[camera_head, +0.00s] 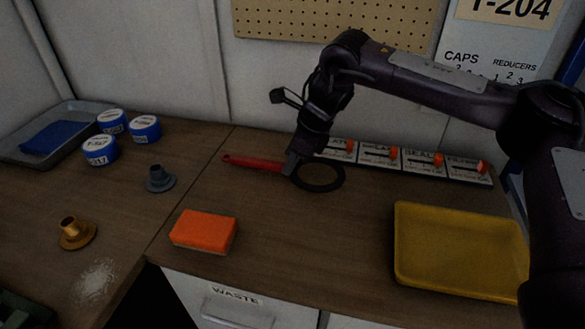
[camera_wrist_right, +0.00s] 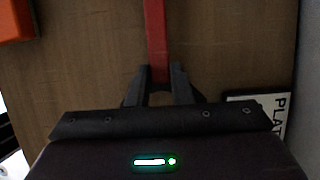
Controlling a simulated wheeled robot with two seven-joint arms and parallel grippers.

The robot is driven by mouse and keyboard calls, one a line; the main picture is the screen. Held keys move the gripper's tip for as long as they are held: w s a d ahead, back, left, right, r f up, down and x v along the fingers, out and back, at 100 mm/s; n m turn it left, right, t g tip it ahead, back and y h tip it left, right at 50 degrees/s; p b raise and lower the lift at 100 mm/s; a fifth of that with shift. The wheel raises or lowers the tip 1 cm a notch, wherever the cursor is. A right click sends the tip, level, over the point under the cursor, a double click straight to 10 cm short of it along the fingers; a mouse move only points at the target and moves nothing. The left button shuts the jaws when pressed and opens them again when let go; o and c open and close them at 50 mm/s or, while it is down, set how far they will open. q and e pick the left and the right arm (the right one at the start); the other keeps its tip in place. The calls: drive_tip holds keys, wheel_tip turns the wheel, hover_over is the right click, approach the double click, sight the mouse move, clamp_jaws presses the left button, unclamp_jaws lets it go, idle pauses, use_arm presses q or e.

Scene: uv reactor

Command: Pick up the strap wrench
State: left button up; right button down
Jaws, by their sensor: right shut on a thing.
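The strap wrench has a red handle (camera_head: 252,163) and a black loop (camera_head: 319,178), and it lies on or just above the brown worktop near the back. My right gripper (camera_head: 291,163) points down at it and is shut on the handle near the loop. In the right wrist view the red handle (camera_wrist_right: 155,40) runs up from between the two fingers of my right gripper (camera_wrist_right: 160,80). The loop is hidden in that view. I cannot tell whether the wrench touches the worktop. My left gripper is not in view.
An orange sponge (camera_head: 204,231) lies in front, with a yellow tray (camera_head: 460,252) at the right. A row of labelled cards with orange-ended items (camera_head: 396,158) stands behind the loop. Blue-and-white tubs (camera_head: 100,150), a grey flanged fitting (camera_head: 160,179) and a brass one (camera_head: 76,234) are at left.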

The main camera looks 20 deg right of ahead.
wheel_tip(320, 180, up, 18)
drive_tip(key=p, duration=0.2)
drive_tip(key=shift+f, duration=0.2)
drive_tip(key=shift+a, duration=0.1)
idle(0.6)
